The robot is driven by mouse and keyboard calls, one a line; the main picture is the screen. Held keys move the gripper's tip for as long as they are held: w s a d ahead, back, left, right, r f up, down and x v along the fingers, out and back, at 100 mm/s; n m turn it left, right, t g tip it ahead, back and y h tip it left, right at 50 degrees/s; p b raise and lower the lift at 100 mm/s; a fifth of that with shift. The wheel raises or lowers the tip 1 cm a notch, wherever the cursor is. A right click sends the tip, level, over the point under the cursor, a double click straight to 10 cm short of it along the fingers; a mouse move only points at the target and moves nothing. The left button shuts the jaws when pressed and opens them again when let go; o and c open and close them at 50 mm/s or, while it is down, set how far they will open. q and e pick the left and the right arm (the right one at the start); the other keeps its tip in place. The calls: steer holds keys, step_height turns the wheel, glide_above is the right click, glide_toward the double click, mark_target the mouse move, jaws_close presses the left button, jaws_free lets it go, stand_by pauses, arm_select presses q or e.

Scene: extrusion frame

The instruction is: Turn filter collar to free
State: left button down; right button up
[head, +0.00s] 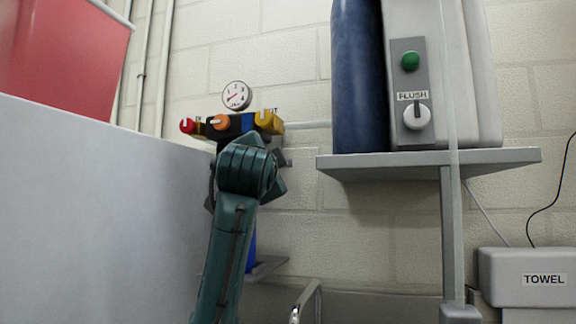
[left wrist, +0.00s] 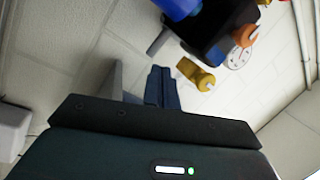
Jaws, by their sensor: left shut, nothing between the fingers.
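The filter unit has a dark body (left wrist: 208,32) and a blue bowl (left wrist: 178,7) at the top of the left wrist view. I cannot clearly pick out the collar or its marks. An orange knob (head: 219,122), a red knob (head: 187,126) and a yellow valve (head: 268,122) sit along the unit in the head view, below a round gauge (head: 237,95). My left gripper (left wrist: 161,72) is shut and empty, apart from the unit in the left wrist view. In the head view, my left wrist hides the gripper and much of the filter. My right gripper is not in view.
A grey wall-like panel (head: 90,200) stands close on the left, with a red bin (head: 65,50) above it. A shelf (head: 430,160) on the right holds a blue cylinder (head: 360,75) and a FLUSH unit (head: 410,90). A TOWEL box (head: 500,275) is at lower right.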

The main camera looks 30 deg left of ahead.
arm_select(q)
steer(key=w+a+r+m+p, duration=0.1)
steer(key=w+a+m+p, duration=0.1)
steer(key=w, duration=0.4)
steer(key=w+a+m+p, duration=0.3)
steer(key=w, duration=0.3)
steer(key=shift+r+m+t+p, duration=0.3)
steer(key=shift+r+p, duration=0.05)
steer(key=shift+p, duration=0.05)
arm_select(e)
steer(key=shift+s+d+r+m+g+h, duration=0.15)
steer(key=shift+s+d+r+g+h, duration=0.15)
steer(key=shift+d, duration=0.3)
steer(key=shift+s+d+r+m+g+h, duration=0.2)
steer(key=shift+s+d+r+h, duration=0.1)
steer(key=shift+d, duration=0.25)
arm_select(q)
steer(key=shift+a, duration=0.1)
steer(key=shift+w, duration=0.65)
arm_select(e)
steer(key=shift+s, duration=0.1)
